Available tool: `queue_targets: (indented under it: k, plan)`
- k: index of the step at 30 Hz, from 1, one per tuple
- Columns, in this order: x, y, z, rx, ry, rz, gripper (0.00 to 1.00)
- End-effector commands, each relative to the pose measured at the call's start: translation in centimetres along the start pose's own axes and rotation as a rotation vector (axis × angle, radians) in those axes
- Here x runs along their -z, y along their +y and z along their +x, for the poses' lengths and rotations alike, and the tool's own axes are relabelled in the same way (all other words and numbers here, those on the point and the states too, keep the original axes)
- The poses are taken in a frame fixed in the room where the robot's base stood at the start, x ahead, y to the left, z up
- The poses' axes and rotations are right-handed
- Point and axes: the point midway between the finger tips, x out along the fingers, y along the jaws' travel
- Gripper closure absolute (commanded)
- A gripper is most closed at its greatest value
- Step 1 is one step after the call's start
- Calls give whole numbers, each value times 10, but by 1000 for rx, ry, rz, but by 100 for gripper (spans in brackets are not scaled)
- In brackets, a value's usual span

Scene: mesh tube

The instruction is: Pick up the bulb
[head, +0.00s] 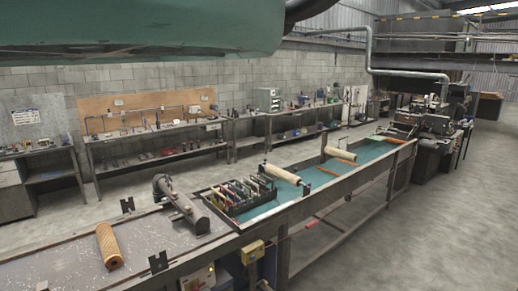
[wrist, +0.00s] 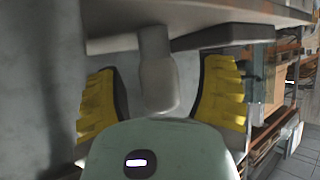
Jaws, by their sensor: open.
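I cannot make out a bulb in either view. My gripper (wrist: 162,72) shows in the wrist view with its two yellow fingers spread wide apart. It is open, and I see nothing gripped in it. A smooth grey rounded form shows between and beyond the fingers; I cannot tell what it is. The gripper does not show clearly in the head view, where a green part of my arm fills the top left. I cannot tell where the gripper is relative to any bulb.
A tan mesh tube (head: 109,246) lies on the near grey bench (head: 55,268). A dark metal device (head: 182,207) and a black rack (head: 238,197) of tools stand farther along. Pale rolls (head: 283,174) lie across the green bench top (head: 312,176). Concrete floor (head: 440,225) is clear at right.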

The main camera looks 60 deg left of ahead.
Motion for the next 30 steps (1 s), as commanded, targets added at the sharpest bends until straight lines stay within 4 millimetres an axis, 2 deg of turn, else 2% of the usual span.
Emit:
queue_targets:
  k: [6,27,30]
  plan:
    - [0,-1,0,2,0,-1,29]
    - [0,0,0,0,0,0,100]
    - [0,0,0,-1,0,0,100]
